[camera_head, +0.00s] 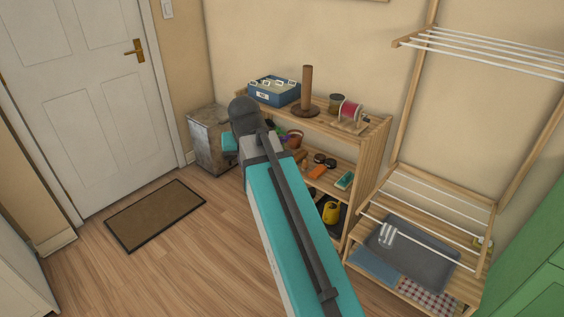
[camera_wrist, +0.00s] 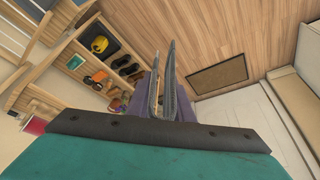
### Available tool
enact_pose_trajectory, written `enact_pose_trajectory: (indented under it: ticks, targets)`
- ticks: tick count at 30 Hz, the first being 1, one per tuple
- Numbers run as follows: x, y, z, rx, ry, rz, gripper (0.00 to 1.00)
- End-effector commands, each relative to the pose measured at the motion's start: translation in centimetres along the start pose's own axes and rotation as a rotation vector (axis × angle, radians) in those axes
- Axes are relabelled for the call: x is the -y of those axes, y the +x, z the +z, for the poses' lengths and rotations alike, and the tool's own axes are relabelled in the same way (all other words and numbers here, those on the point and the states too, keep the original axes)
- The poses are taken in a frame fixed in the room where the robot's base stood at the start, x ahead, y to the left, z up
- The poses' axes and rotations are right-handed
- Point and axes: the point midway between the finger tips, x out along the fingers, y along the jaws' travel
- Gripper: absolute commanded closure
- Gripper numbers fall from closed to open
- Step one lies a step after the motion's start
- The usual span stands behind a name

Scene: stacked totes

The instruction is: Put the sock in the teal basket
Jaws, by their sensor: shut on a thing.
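My gripper (camera_wrist: 165,55) shows in the wrist view with its two dark fingers close together. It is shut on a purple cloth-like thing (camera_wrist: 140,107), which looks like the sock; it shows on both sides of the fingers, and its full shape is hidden. In the head view my own teal arm hides the gripper, and I cannot make out the sock there. I see no clear teal basket in either view.
A drying rack (camera_head: 492,215) with a grey tray stands right. A metal bin (camera_head: 208,140) stands left. Floor around the doormat (camera_head: 155,214) is clear.

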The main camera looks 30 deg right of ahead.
Motion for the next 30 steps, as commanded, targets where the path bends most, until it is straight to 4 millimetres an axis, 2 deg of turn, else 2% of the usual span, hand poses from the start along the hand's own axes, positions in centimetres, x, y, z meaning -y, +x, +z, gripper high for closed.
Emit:
enact_pose_trajectory:
  ticks: [1,3,6,10,15,30]
  targets:
    - [2.0,-1.2,0.3,0.000,-0.058,-0.026,1.00]
    - [4.2,-2.2,0.8,0.000,-0.134,-0.056,1.00]
    - [6.8,-3.5,1.4,0.000,-0.224,-0.093,1.00]
    - [9.1,-4.6,2.1,0.000,-0.301,-0.126,1.00]
    - [10.0,-5.0,2.5,0.000,-0.337,-0.140,1.00]
    - [9.8,-4.9,2.4,0.001,-0.333,-0.138,1.00]
